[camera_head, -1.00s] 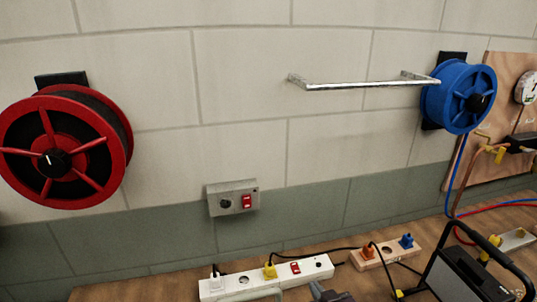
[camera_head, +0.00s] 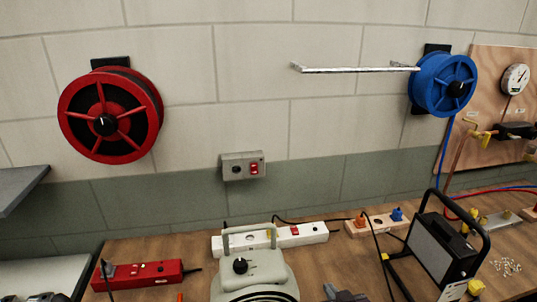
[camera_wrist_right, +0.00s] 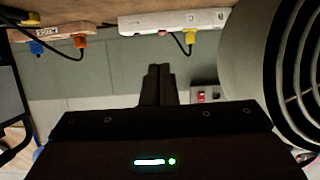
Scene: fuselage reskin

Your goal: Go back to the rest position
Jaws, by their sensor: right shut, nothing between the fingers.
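My right gripper (camera_head: 342,292) shows as a dark shape at the bottom edge of the head view, right of the grey-green machine (camera_head: 250,270). In the right wrist view its two dark fingers (camera_wrist_right: 158,84) are together, with nothing between them. The wrist view is upside down, with the bench edge and power strips at the top. My left gripper cannot be made out in the head view. A small dark shape at the lower left edge is too cut off to identify.
White power strip (camera_head: 285,237), red power strip (camera_head: 140,273) and black-framed lamp (camera_head: 441,250) stand on the wooden bench (camera_head: 340,262). Red reel (camera_head: 135,145), blue reel (camera_head: 425,98), metal rail (camera_head: 350,69) and switch box (camera_head: 243,166) are on the wall.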

